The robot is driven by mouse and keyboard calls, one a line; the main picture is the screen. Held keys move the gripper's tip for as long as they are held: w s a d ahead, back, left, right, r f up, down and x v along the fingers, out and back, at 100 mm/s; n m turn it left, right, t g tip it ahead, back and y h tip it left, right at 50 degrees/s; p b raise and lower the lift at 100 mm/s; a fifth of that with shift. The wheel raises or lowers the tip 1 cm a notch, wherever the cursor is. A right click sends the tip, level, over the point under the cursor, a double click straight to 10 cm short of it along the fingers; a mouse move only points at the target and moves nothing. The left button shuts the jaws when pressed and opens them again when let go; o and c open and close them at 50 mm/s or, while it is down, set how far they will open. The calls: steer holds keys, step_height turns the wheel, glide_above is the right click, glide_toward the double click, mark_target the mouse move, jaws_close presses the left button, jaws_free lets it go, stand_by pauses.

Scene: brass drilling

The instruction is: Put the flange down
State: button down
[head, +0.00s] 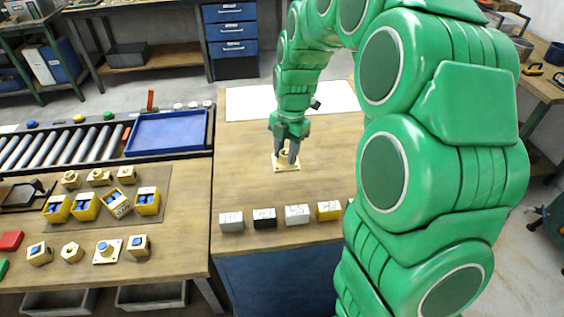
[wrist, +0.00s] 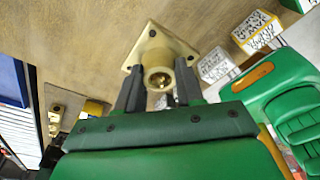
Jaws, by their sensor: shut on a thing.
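The brass flange (head: 281,166) has a square base plate and a round hub. It is at the middle of the right-hand wooden table in the head view, with its plate at or very close to the tabletop; I cannot tell whether it touches. My gripper (head: 287,155) points down at it from above, its dark fingers shut around the hub. In the wrist view the flange (wrist: 158,58) shows its plate and open bore between the two fingers of my gripper (wrist: 158,90). Part of the hub is hidden by the fingers.
A row of labelled blocks (head: 297,214) stands along the table's front edge. A white sheet (head: 240,103) lies at the back. The table (head: 240,165) is clear around the flange. On the left are a blue tray (head: 167,132), rollers (head: 60,148) and several brass parts, including another flange (head: 107,251).

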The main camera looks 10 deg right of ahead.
steer(key=shift+w+a+f, duration=0.1)
steer(key=shift+w+f, duration=1)
steer(key=shift+f, duration=0.3)
steer(key=shift+w+a+f, duration=0.1)
steer(key=shift+w+f, duration=1)
steer(key=shift+f, duration=1.75)
steer(key=shift+f, duration=0.15)
steer(key=c, duration=0.7)
jaws_free()
glide_toward(282, 155)
steer(key=w+f, duration=0.5)
steer(key=f, duration=0.1)
steer(key=s+d+r+m, duration=0.2)
steer(key=s+r+m, duration=0.3)
steer(key=s+m, duration=0.5)
steer(key=s+d+m, duration=0.1)
steer(key=s+m, duration=0.4)
steer(key=s, duration=0.4)
steer(key=s+d+m, duration=0.1)
steer(key=s+m, duration=0.5)
steer(key=s, duration=0.4)
steer(key=s+d+m+h, duration=0.1)
steer(key=s+m, duration=0.5)
steer(key=s, duration=0.4)
steer(key=shift+d+g, duration=0.3)
steer(key=shift+d, duration=0.05)
